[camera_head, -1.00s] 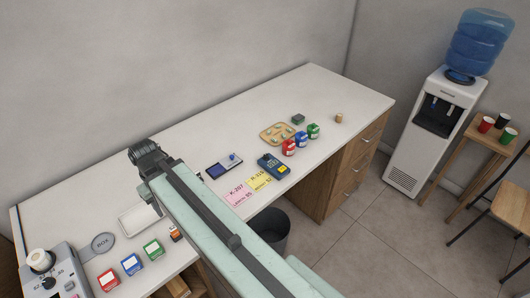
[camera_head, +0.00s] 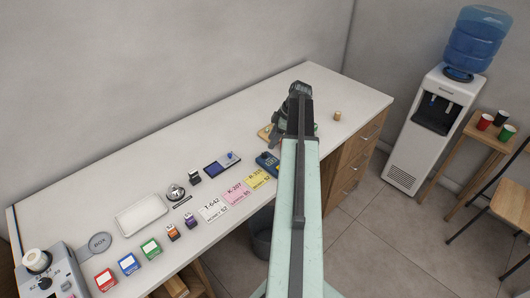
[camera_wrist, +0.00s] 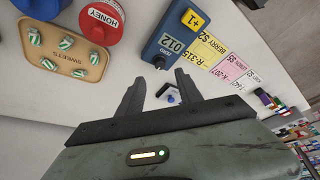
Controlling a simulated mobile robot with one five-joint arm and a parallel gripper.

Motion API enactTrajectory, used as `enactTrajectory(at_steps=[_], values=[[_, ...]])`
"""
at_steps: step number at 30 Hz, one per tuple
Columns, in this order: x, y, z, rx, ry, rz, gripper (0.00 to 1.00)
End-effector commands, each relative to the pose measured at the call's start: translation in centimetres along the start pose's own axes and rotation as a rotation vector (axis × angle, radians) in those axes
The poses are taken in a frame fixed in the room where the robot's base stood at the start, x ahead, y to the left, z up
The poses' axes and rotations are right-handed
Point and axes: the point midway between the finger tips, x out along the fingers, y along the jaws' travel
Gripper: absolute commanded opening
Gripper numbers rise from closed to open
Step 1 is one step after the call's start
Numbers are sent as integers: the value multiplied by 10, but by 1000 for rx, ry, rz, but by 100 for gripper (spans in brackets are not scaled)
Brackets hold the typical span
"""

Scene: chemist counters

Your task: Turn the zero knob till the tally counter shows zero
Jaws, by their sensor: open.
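The blue tally counter (camera_wrist: 172,37) is at the top of the wrist view. It has a yellow +1 button, and its display reads 012. A small dark knob (camera_wrist: 159,62) sticks out at its lower end. In the head view the counter (camera_head: 267,161) lies on the counter top, left of my arm and partly covered by it. My gripper (camera_wrist: 160,78) is open in the wrist view, with nothing held. Its fingertips appear just below the knob in the picture, apart from it as far as I can tell.
A sweets tray (camera_wrist: 66,48) and a red HONEY tin (camera_wrist: 101,20) are close by on the left in the wrist view. Coloured price cards (camera_head: 232,192) and a blue pad (camera_head: 221,165) lie left of the counter. A small brown item (camera_head: 337,116) stands at right.

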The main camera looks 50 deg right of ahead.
Motion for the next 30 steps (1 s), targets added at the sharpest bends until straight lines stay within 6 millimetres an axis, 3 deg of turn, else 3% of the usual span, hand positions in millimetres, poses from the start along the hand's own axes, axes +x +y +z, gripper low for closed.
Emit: enactTrajectory(at_steps=[10, 20, 25, 30], values=[[66, 0, 3, -1, -1, 0, 42], [71, 0, -1, 0, -1, -1, 42], [71, 0, -2, 0, -1, -1, 0], [72, -3, -4, -1, -1, -2, 0]])
